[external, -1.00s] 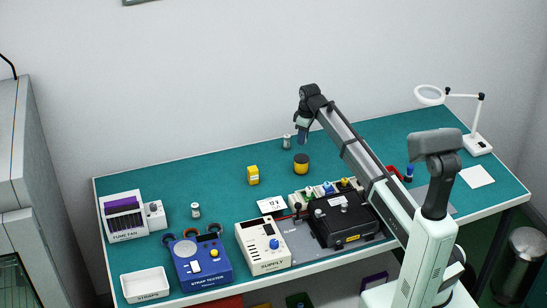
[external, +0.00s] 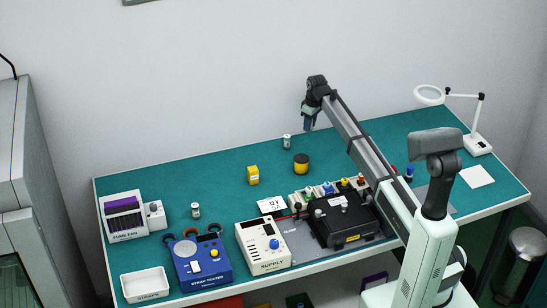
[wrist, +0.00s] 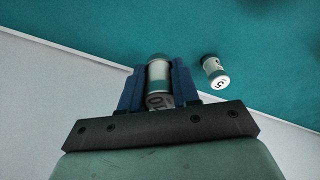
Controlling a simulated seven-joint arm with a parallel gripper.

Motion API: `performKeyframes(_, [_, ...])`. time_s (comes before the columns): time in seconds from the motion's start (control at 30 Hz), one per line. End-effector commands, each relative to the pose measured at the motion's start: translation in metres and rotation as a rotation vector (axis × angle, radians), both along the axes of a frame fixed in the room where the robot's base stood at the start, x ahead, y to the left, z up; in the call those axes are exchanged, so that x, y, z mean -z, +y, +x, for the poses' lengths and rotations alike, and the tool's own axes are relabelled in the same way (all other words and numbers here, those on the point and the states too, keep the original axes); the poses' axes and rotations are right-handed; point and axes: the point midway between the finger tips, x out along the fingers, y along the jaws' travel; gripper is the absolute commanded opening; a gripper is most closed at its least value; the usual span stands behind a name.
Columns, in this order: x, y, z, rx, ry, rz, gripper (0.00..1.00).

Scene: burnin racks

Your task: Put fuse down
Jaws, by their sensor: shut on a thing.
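My gripper (external: 309,125) is above the back part of the teal bench. In the wrist view, its two blue fingers (wrist: 159,84) are shut on a fuse (wrist: 158,70), a small white and green-grey cylinder with partly hidden dark digits. The held fuse cannot be made out in the external view. A second fuse (wrist: 214,70), marked 5, stands on the teal surface just right of the fingers; a matching small cylinder (external: 287,141) shows near the bench's back edge, left of my gripper. Another similar cylinder (external: 195,210) stands at the bench's left.
A black-and-yellow round pot (external: 301,164) and a yellow block (external: 253,175) stand mid-bench. A blue strap tester (external: 200,262), a supply box (external: 262,246) and a black unit (external: 345,220) line the front. The back-left bench is clear; the wall lies close behind.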

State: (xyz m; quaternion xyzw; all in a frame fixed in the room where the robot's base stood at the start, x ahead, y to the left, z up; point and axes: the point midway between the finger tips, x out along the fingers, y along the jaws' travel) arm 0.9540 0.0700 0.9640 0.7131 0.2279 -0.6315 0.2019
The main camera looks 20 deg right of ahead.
Motion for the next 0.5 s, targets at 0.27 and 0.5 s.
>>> performKeyframes(0.27, [0.030,0.000,0.000,-0.001,0.001,0.000,0.00])
performKeyframes(0.5, [0.057,0.000,-0.001,-0.001,0.001,0.000,0.00])
